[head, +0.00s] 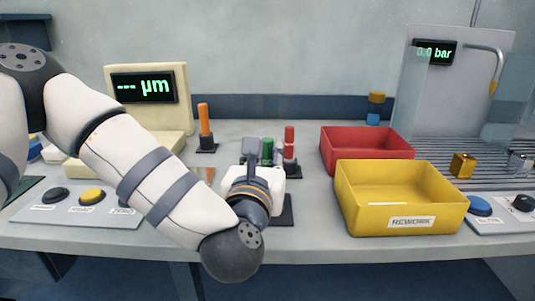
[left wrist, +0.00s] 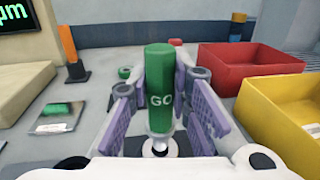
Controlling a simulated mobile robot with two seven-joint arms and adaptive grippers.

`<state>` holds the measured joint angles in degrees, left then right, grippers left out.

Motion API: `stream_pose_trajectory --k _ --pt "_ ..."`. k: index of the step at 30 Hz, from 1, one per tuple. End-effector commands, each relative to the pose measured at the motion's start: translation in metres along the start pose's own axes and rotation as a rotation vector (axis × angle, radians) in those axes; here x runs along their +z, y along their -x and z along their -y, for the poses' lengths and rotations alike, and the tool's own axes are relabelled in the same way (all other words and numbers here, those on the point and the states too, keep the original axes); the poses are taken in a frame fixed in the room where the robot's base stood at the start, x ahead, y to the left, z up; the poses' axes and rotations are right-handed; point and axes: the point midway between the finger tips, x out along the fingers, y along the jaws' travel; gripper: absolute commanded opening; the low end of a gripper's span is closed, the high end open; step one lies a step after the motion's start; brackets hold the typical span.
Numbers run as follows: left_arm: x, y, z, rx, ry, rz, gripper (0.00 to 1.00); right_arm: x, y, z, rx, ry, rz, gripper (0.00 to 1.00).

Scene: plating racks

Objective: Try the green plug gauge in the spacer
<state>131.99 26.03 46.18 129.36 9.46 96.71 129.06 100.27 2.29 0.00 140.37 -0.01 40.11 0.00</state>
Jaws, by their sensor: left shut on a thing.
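The green plug gauge (left wrist: 159,88), marked GO, stands upright between the purple finger pads of my left gripper (left wrist: 160,105) in the left wrist view. The gripper is shut on it. A pale metal part (left wrist: 160,146) shows at the gauge's lower end, over a dark surface. In the head view, the green gauge (head: 267,150) shows just behind my left gripper (head: 262,160), which hides much of it. I cannot tell which thing is the spacer, or whether the gauge's end touches anything. My right gripper is not in view.
A red-handled tool (head: 289,142) stands close behind the left gripper. An orange-handled tool (head: 204,120) stands farther left. A red bin (head: 366,150) and a yellow REWORK bin (head: 400,213) lie to the right. A gold block (head: 462,165) sits on the slatted rack.

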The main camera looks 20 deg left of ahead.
Motion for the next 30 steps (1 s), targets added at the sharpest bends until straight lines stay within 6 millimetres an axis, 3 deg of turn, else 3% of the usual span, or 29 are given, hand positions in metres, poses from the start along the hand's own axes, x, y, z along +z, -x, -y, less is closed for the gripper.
stream_pose_trajectory --k 30 --pt "-0.018 0.0 0.0 0.0 0.0 -0.001 0.0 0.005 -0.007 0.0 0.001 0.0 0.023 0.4"
